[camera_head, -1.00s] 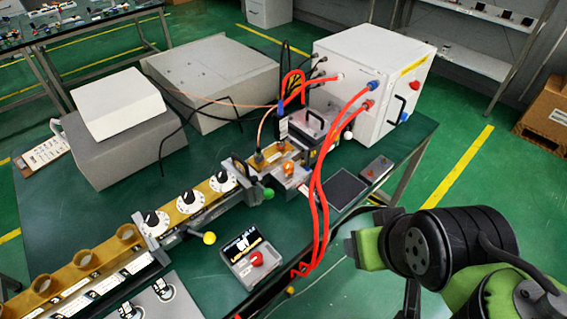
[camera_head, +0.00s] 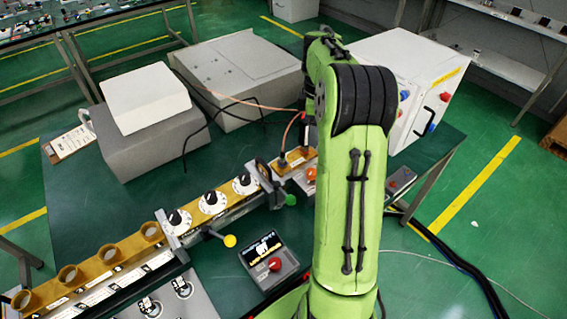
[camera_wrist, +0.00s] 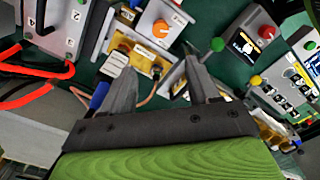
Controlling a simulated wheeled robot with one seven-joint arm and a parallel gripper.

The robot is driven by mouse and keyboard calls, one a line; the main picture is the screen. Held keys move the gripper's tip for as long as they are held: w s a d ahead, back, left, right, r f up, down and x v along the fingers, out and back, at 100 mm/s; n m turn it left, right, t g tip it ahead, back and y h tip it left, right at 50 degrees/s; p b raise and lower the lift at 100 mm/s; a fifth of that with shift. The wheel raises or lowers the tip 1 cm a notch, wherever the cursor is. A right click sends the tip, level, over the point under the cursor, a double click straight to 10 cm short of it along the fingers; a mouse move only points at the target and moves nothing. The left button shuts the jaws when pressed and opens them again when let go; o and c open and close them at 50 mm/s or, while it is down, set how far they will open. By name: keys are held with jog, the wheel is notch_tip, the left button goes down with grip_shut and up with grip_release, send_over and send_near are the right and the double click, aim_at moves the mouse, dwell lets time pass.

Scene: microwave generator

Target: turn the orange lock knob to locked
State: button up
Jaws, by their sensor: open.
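The orange lock knob (camera_head: 310,174) shows in the head view just left of my green arm, on a small light block at the end of the brass rail. In the wrist view the orange knob (camera_wrist: 160,28) sits on a white plate, above and beyond the fingertips. My gripper (camera_wrist: 160,75) is open, with its two grey fingers spread apart and nothing between them. The knob is apart from both fingers. In the head view my gripper is hidden behind my arm.
A white box (camera_head: 425,62) with red hoses (camera_wrist: 30,95) stands beside the knob. A red-button box (camera_head: 270,262), a yellow ball handle (camera_head: 229,241) and a green ball handle (camera_head: 290,199) are close by. Grey boxes (camera_head: 240,75) stand behind.

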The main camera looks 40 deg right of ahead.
aim_at(311, 171)
notch_tip(311, 171, down, 16)
jog(key=b, duration=0.4)
jog(key=shift+s+r, duration=0.15)
jog(key=shift+c, duration=0.2)
jog(key=c, duration=1)
